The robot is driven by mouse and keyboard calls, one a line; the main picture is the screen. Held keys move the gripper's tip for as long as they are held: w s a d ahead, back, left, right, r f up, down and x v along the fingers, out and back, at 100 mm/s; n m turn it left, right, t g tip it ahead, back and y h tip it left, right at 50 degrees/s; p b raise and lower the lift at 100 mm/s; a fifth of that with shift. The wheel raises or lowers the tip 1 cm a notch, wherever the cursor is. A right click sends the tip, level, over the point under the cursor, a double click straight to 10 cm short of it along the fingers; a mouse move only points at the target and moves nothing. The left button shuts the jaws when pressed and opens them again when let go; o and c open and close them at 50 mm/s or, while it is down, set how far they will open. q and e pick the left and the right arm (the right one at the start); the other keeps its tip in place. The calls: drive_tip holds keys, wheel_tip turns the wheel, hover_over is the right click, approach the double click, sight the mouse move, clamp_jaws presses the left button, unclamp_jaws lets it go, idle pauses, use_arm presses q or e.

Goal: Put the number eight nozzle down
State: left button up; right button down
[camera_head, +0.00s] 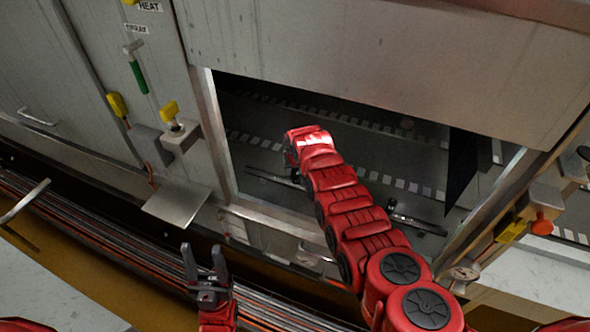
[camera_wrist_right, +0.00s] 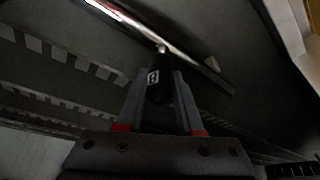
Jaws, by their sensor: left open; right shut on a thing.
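The number eight nozzle (camera_wrist_right: 155,77) is a small black piece with a white mark that looks like an 8. In the right wrist view my right gripper (camera_wrist_right: 160,90) is shut on it, a finger on each side. Its tip is close to a shiny metal bar (camera_wrist_right: 130,20); I cannot tell whether they touch. In the head view my right arm reaches into the dark machine opening, and the gripper and nozzle are hidden there. My left gripper (camera_head: 203,250) is open and empty, outside the machine, below the small metal shelf.
The opening's left post (camera_head: 216,140) and bottom sill (camera_head: 275,222) are close around my right arm. Inside, a bar (camera_head: 420,224) carries a small dark fitting (camera_head: 391,205). A metal shelf (camera_head: 176,202) juts out at left. Yellow and green handles hang on the panel.

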drive_tip(key=shift+f+b, duration=0.65)
drive_tip(key=c, duration=0.6)
unclamp_jaws()
drive_tip(key=shift+o, duration=0.2)
drive_tip(key=shift+r, duration=0.2)
